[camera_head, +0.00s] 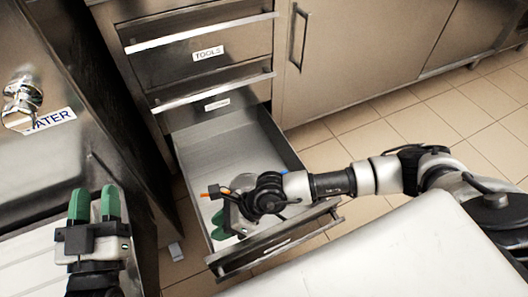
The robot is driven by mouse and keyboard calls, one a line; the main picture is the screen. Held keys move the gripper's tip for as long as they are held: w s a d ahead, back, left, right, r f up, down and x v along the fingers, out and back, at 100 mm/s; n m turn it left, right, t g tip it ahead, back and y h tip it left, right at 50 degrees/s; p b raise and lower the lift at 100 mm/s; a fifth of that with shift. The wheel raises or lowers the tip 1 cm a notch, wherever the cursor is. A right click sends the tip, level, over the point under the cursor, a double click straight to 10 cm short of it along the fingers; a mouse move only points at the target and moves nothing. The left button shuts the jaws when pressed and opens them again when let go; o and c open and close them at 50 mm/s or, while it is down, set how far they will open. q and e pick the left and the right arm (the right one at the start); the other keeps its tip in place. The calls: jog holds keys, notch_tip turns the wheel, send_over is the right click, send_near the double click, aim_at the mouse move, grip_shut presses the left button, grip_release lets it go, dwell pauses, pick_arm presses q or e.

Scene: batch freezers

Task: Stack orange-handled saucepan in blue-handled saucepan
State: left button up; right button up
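Both saucepans are in the open drawer and mostly hidden by my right arm. A grey metal pan rim (243,180) shows behind my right wrist. A small orange handle end (204,195) sticks out left of the wrist, and a bit of blue handle (284,172) shows on its right. I cannot tell whether one pan sits inside the other. My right gripper (222,222) is low in the drawer, its green fingers partly hidden; its grip is unclear. My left gripper (95,205) is open and empty, with its green fingers apart, over the light surface at left.
The open drawer (207,152) extends from the steel cabinet, under a shut drawer labelled TOOLS (208,53). A steel machine with a tap (22,95) stands at left. A white surface (400,255) fills the lower right. Tiled floor (400,115) is clear behind my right arm.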

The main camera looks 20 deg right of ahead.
jog(key=s+a+r+m+y, duration=0.4)
jog(key=a+r+m+y, duration=0.4)
jog(key=r, duration=0.5)
notch_tip(320, 180, up, 10)
jog(key=w+d+m+t+y, duration=0.1)
jog(key=w+m+t+y, duration=0.1)
jog(key=m+t, duration=0.7)
jog(key=w+d+m+t+h, duration=0.2)
jog(key=d+m+t+h, duration=0.3)
jog(key=m, duration=0.9)
jog(key=w+d+r+m+t+h, duration=0.1)
jog(key=d+m+t+h, duration=0.4)
jog(key=d+m+h, duration=0.4)
jog(key=d+m, duration=0.5)
jog(key=m, duration=0.1)
jog(key=shift+w+m+t+h, duration=0.3)
jog(key=shift+w+h, duration=0.05)
jog(key=shift+h, duration=0.05)
jog(key=shift+s, duration=0.1)
